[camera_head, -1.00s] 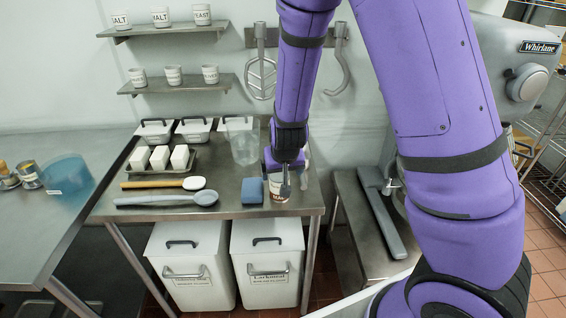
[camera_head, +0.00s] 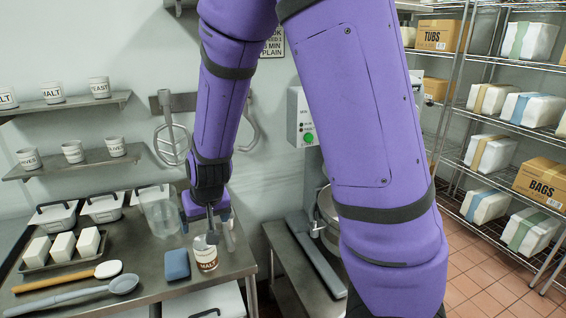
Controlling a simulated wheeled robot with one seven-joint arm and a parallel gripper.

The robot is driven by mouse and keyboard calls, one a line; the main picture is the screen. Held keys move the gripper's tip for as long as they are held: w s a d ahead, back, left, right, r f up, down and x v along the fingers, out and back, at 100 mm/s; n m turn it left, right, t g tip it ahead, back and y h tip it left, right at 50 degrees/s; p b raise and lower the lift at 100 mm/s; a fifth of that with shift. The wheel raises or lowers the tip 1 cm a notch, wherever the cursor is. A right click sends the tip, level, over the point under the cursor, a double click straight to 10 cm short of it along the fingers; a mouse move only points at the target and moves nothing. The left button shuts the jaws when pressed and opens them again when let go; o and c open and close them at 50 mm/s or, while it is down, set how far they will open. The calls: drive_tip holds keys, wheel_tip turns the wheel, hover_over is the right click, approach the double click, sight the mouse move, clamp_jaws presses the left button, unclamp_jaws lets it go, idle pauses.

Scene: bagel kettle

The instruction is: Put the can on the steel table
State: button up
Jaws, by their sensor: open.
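The can (camera_head: 206,259), white with a brown band and the word MALT, stands upright at the right front corner of a steel table (camera_head: 184,296). My gripper (camera_head: 219,238) points down just above and behind the can, with its fingers apart. One finger overlaps the can's rim in the picture; I cannot tell whether it touches. Part of the can's top is hidden by that finger.
A blue block (camera_head: 177,264) sits just left of the can, and a clear jug (camera_head: 162,217) stands behind it. Spoons (camera_head: 80,292) and a tray of white blocks lie further left. A lower steel bench (camera_head: 290,262) stands to the right. Shelves with boxes (camera_head: 540,185) fill the right side.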

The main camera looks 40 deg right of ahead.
drive_tip(key=s+d+r+n+y, duration=0.1)
drive_tip(key=s+d+r, duration=0.1)
drive_tip(key=s+r, duration=0.4)
drive_tip(key=s+d+r+y, duration=0.1)
drive_tip(key=s+r, duration=0.2)
drive_tip(key=r, duration=0.6)
drive_tip(key=s+d+r+h, duration=0.1)
drive_tip(key=s+d+r, duration=0.1)
drive_tip(key=s+r, duration=0.2)
drive_tip(key=s+d+r+t+h, duration=0.1)
drive_tip(key=s+d+r, duration=0.1)
drive_tip(key=s, duration=0.8)
drive_tip(key=shift+s+d+r+n, duration=0.2)
drive_tip(key=shift+r+n, duration=0.2)
drive_tip(key=shift+r, duration=0.5)
